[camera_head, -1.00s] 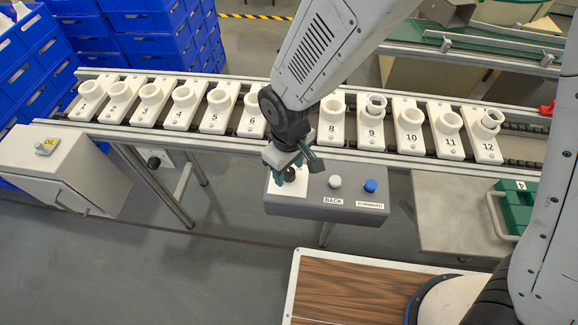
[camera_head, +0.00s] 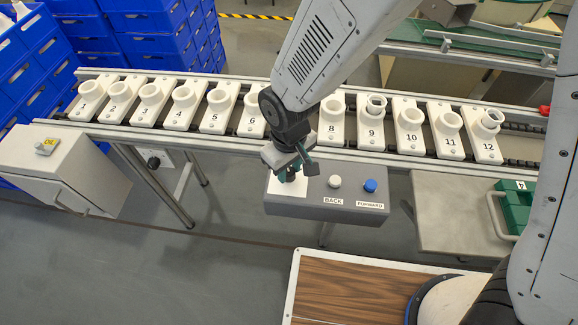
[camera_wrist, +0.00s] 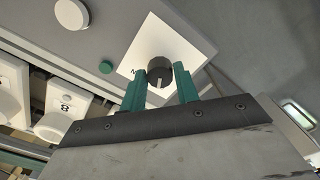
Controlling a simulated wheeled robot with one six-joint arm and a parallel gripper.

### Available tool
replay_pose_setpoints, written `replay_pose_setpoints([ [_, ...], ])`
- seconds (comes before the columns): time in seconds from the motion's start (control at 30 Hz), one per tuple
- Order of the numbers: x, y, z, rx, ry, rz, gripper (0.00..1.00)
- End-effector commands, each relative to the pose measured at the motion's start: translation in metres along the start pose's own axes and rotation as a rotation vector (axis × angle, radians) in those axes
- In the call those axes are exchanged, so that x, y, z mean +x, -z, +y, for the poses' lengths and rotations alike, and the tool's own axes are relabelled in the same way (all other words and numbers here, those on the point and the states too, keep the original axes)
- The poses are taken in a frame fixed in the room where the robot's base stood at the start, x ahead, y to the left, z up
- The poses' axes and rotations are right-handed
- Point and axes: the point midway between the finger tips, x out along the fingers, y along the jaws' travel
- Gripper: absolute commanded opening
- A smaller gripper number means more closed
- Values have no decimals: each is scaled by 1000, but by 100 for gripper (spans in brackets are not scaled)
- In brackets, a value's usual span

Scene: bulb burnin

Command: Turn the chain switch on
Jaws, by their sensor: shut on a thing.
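The chain switch is a dark round knob (camera_wrist: 158,66) on a white plate (camera_wrist: 178,42). The plate also shows at the left end of the grey control box (camera_head: 327,208) in the head view. My gripper (camera_wrist: 160,83) has its green fingers on either side of the knob and is shut on it. A pale mark on the knob's edge points toward my gripper in the wrist view. A letter "N" shows on the plate beside the knob; other lettering is hidden. In the head view my gripper (camera_head: 292,171) hides the knob.
A white BACK button (camera_head: 335,181) and a blue FORWARD button (camera_head: 370,186) sit right of the switch. Numbered white holders (camera_head: 218,103) line the conveyor behind. A grey cabinet (camera_head: 62,165) stands left, and a green case (camera_head: 515,207) lies right.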

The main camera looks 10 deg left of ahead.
Motion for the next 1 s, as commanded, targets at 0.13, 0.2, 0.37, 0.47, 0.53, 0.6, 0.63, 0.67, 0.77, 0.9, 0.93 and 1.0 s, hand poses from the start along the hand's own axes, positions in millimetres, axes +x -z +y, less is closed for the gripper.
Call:
replay_pose_setpoints([
  [0.13,0,0,0,114,0,1,8],
  [0.2,0,0,0,178,0,1,8],
  [0.37,-1,0,0,332,0,1,8],
  [0.47,-1,0,0,427,0,1,8],
  [0.53,-1,1,0,493,0,1,8],
  [0.6,-1,1,0,559,0,1,8],
  [0.63,-1,1,0,588,0,1,8],
  [0.67,-1,1,0,616,0,1,8],
  [0.77,-1,1,0,709,0,2,8],
  [0.9,-1,1,0,827,1,2,8],
  [0.93,-1,1,0,850,1,2,8],
  [1.0,-1,1,0,901,1,2,8],
])
